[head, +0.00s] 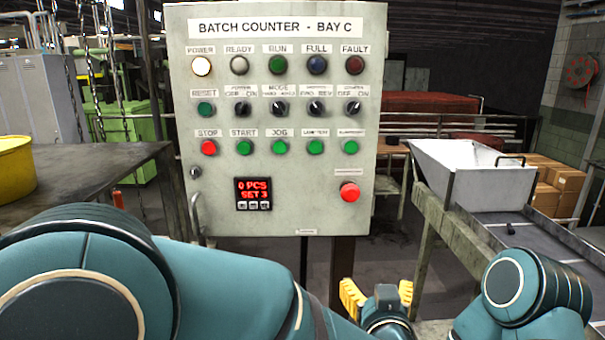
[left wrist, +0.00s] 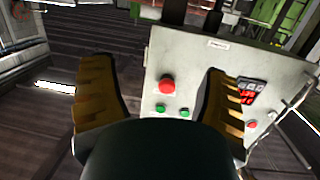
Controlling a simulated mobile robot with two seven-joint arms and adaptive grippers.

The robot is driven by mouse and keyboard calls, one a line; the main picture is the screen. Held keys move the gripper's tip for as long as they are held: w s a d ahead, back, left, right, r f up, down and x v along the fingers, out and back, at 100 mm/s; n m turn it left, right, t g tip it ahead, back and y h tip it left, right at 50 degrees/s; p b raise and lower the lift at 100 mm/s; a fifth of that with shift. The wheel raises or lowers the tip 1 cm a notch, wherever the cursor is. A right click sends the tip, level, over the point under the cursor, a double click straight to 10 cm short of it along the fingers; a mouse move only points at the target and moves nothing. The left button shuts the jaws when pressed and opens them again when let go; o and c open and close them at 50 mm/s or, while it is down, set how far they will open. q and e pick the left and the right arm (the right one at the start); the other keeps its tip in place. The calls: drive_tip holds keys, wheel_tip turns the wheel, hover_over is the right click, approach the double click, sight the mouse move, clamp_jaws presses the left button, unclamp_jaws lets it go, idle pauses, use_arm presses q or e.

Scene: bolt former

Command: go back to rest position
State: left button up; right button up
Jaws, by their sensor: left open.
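My left gripper (head: 378,290) is low in the head view, in front of and below the right part of the batch counter panel (head: 290,160). Its yellow fingers are spread apart with nothing between them. In the left wrist view the left gripper (left wrist: 160,75) is also open and empty, and the panel (left wrist: 190,75) appears turned over beyond the fingers, with its large red button (left wrist: 167,84) seen between them. A stretch of my right arm (head: 520,290) shows at the lower right; my right gripper is out of view.
The panel's display (head: 253,193) reads 0 PCS, SET 3, and the white POWER lamp (head: 201,66) is lit. A dark table (head: 85,180) with a yellow container (head: 14,170) stands left. A white hopper (head: 470,175) and a sloping chute (head: 545,240) stand right.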

use_arm(q)
drive_tip(key=w+a+f+g+h, duration=0.1)
drive_tip(key=a+f+g, duration=0.2)
drive_tip(key=a+f, duration=0.65)
drive_tip(key=w+a+f+g, duration=0.1)
drive_tip(key=a+f+g, duration=0.3)
drive_tip(key=f, duration=1.1)
drive_tip(key=s+a+f+n+g, duration=0.1)
drive_tip(key=s+a+f+g, duration=0.2)
drive_tip(key=s+f, duration=0.4)
drive_tip(key=s+a+f+n+g+h+b, duration=0.1)
drive_tip(key=s+a+f+g, duration=0.3)
drive_tip(key=s+a+f, duration=0.2)
drive_tip(key=s+f, duration=0.2)
drive_tip(key=s, duration=0.1)
drive_tip(key=shift+a+f+n+h+b, duration=0.15)
drive_tip(key=shift+a+n+h+b, duration=0.1)
drive_tip(key=shift+n+h+b, duration=0.05)
use_arm(e)
drive_tip(key=shift+s+f, duration=0.5)
drive_tip(key=shift+f, duration=0.3)
